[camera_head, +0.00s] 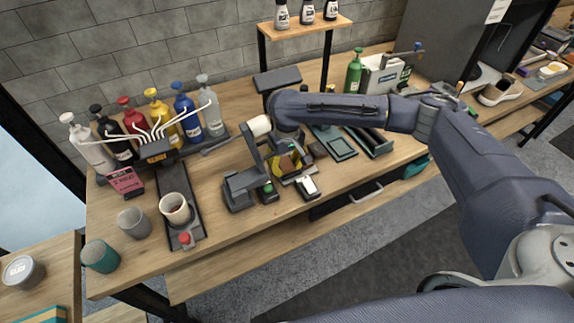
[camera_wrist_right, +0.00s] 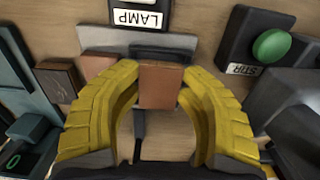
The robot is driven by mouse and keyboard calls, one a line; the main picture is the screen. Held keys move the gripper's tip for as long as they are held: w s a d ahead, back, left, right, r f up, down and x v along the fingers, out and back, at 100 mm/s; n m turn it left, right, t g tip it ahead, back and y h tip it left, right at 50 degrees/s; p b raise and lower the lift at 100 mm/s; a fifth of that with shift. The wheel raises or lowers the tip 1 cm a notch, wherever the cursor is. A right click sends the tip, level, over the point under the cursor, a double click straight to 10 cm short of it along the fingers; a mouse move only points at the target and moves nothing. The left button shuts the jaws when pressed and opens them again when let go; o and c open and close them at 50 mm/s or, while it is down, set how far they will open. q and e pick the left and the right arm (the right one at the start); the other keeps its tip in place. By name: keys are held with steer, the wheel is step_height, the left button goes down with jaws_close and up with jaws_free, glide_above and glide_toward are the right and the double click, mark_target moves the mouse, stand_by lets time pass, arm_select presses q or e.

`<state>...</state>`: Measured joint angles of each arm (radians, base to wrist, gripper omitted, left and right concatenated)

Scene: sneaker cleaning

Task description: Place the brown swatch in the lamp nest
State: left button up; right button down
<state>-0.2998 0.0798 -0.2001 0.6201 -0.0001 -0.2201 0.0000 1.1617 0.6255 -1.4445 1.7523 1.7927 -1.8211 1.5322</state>
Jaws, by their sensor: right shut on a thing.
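My right gripper (camera_wrist_right: 160,82) has its yellow fingers shut on a brown swatch (camera_wrist_right: 161,88). The swatch is a small flat piece held between the fingertips. In the head view the gripper (camera_head: 287,165) is low over the middle of the bench. Just beyond the swatch in the wrist view is a grey fixture with a dark slot (camera_wrist_right: 147,50), next to an upside-down LAMP label (camera_wrist_right: 140,17). This looks like the lamp nest; the swatch partly covers it, and I cannot tell whether they touch. My left gripper is not in view.
A block with a green button (camera_wrist_right: 271,45) and a STIR label stands close to the fingers. A pinkish piece (camera_wrist_right: 96,65) and a dark brown block (camera_wrist_right: 57,82) lie on the other side. Several pump bottles (camera_head: 160,120) and cups (camera_head: 174,208) stand at the left.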

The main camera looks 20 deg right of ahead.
mark_target(289, 165)
steer(key=shift+s+d+f, duration=0.2)
steer(key=shift+d+f, duration=0.05)
steer(key=shift+f, duration=0.35)
steer(key=c, duration=0.6)
jaws_free()
steer(key=shift+d, duration=0.1)
steer(key=shift+c, duration=0.2)
steer(key=shift+w+r, duration=0.15)
steer(key=shift+r, duration=2.55)
steer(key=shift+s+d+r, duration=0.1)
steer(key=shift+s+r, duration=0.1)
steer(key=shift+r, duration=0.3)
steer(key=shift+s+r, duration=0.15)
steer(key=shift+r, duration=0.35)
steer(key=shift+s+r, duration=0.4)
steer(key=shift+r, duration=0.1)
steer(key=shift+m, duration=0.9)
steer(key=s+r, duration=0.1)
steer(key=s, duration=0.2)
steer(key=s+d+r, duration=0.1)
steer(key=s+r, duration=0.1)
steer(key=s, duration=0.1)
steer(key=s+d+r, duration=0.1)
steer(key=s, duration=0.3)
steer(key=shift+r, duration=0.2)
